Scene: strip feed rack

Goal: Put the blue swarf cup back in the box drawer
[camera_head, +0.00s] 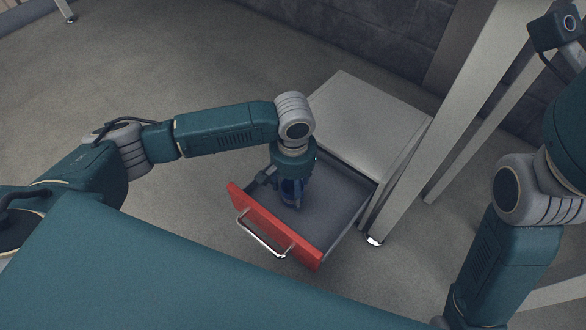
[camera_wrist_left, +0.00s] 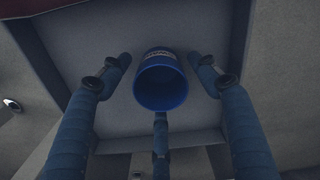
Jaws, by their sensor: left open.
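The blue swarf cup (camera_wrist_left: 162,80) shows in the left wrist view with its round mouth toward the camera and a pale label on its side. It is inside the open box drawer (camera_head: 336,190), which has a red front with a metal handle. My left gripper (camera_head: 290,198) points down into the drawer in the head view. Its blue fingers are spread around the cup in the left wrist view, with gaps at the sides; they are open. In the head view the wrist and fingers largely hide the cup. My right gripper is out of view.
The grey drawer cabinet (camera_head: 372,105) stands behind the pulled-out drawer. A pale table leg (camera_head: 445,130) rises close to the cabinet's right side. The floor (camera_head: 190,55) left of the cabinet is clear. The drawer walls surround my left gripper.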

